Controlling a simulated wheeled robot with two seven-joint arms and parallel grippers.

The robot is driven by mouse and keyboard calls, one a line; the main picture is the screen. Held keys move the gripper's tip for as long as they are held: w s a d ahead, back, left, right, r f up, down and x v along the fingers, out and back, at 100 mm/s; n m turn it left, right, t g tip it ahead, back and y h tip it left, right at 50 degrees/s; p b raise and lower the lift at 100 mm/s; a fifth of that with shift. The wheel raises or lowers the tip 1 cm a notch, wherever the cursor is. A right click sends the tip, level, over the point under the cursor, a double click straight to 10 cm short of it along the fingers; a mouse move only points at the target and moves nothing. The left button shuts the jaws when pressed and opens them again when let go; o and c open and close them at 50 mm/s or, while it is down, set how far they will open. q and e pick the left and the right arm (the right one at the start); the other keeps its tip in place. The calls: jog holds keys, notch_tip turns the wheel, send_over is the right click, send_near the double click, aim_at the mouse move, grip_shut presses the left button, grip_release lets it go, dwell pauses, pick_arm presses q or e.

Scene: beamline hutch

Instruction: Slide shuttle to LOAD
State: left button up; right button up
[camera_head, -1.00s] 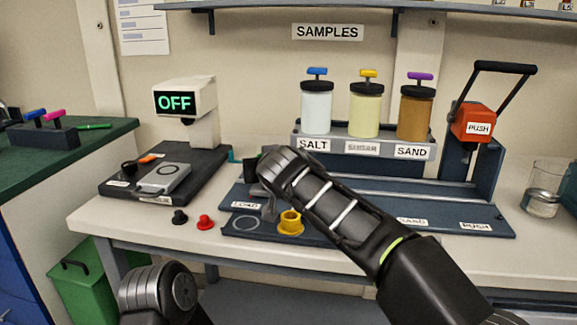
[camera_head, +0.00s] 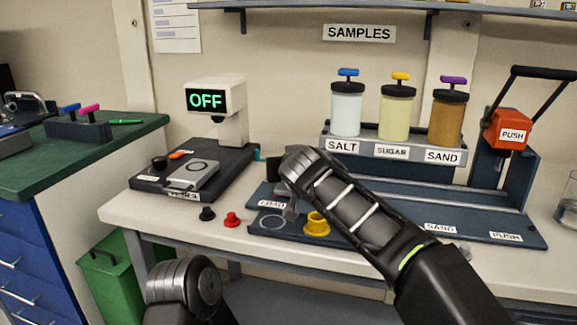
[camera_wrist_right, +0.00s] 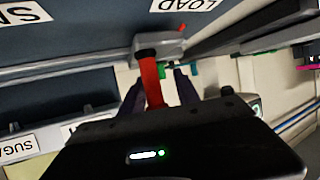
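The LOAD label (camera_head: 271,204) is at the left end of the dark blue track (camera_head: 385,228); it also shows in the right wrist view (camera_wrist_right: 190,4). In that view a grey block (camera_wrist_right: 168,44), seemingly the shuttle, sits beside the track near LOAD, with a red, black-ended handle (camera_wrist_right: 152,78) at it. My right gripper (camera_wrist_right: 160,90) has one dark finger on each side of this handle, with a gap visible on one side. In the head view my right arm hides the gripper and most of the shuttle. My left arm shows at bottom left; its gripper is out of view.
A yellow funnel (camera_head: 317,225) stands at the track's front left, beside a marked circle. Black (camera_head: 207,214) and red (camera_head: 231,219) knobs lie left of it. SALT, SUGAR and SAND jars stand on a rack (camera_head: 390,148) behind. A red PUSH press (camera_head: 506,130) stands at right.

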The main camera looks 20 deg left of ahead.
jog(key=b+v, duration=0.1)
jog(key=v, duration=0.6)
jog(key=shift+s+d+r+b, duration=0.1)
jog(key=shift+s+r+b, duration=0.05)
jog(key=shift+s+b, duration=0.2)
